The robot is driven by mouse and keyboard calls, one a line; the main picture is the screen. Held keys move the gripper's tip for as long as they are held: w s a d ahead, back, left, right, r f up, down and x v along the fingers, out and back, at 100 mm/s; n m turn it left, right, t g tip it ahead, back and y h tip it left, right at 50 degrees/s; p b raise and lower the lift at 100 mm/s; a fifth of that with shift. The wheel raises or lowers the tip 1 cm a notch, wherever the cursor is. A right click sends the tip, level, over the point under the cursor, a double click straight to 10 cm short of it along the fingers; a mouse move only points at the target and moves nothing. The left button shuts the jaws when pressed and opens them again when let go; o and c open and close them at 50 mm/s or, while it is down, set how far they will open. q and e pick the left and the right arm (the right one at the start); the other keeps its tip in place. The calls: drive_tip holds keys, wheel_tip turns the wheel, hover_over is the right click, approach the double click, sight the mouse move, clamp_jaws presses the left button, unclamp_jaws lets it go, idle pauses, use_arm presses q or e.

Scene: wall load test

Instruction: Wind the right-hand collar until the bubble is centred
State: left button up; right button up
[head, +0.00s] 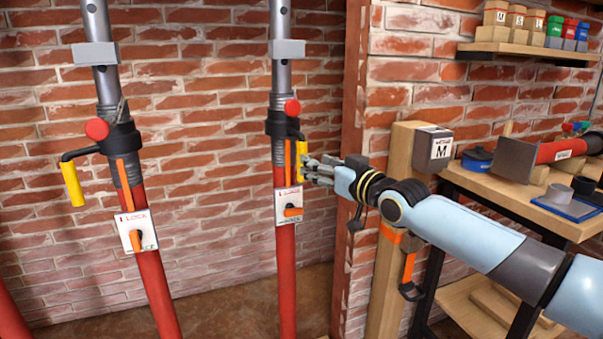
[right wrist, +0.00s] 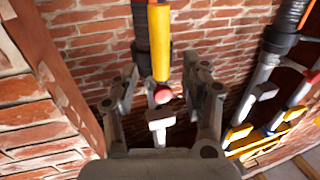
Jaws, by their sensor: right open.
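The right-hand prop has a red lower tube (head: 286,270) and a grey upper tube (head: 281,75). Its dark collar (head: 283,123) carries a red knob (head: 292,107) and a yellow handle (head: 301,158) hanging down on its right side. My right gripper (head: 312,168) is open beside this handle. In the right wrist view the yellow handle (right wrist: 160,45) appears between the open fingers (right wrist: 160,68), with no clear sign of contact. The bubble cannot be made out. My left gripper is out of view.
A similar prop with its own collar (head: 118,138) and yellow handle (head: 73,184) leans at left. White lock plates (head: 289,206) sit on the red tubes. A wooden post (head: 390,220) and a loaded bench (head: 500,190) stand right. Brick wall is behind.

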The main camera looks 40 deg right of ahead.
sight(301, 180)
drive_tip(key=w+b, duration=0.2)
drive_tip(key=w, duration=0.1)
drive_tip(key=w+b, duration=0.1)
drive_tip(key=w, duration=0.1)
drive_tip(key=shift+w+a+f, duration=0.1)
drive_tip(key=shift+w+f, duration=0.15)
drive_tip(key=shift+w+r+b, duration=0.2)
drive_tip(key=shift+w+b, duration=0.2)
drive_tip(key=shift+w, duration=0.15)
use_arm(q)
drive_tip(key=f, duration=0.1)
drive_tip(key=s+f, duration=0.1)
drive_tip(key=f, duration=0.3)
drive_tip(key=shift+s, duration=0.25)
use_arm(e)
clamp_jaws()
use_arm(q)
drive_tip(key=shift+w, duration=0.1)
use_arm(e)
drive_tip(key=shift+f, duration=0.1)
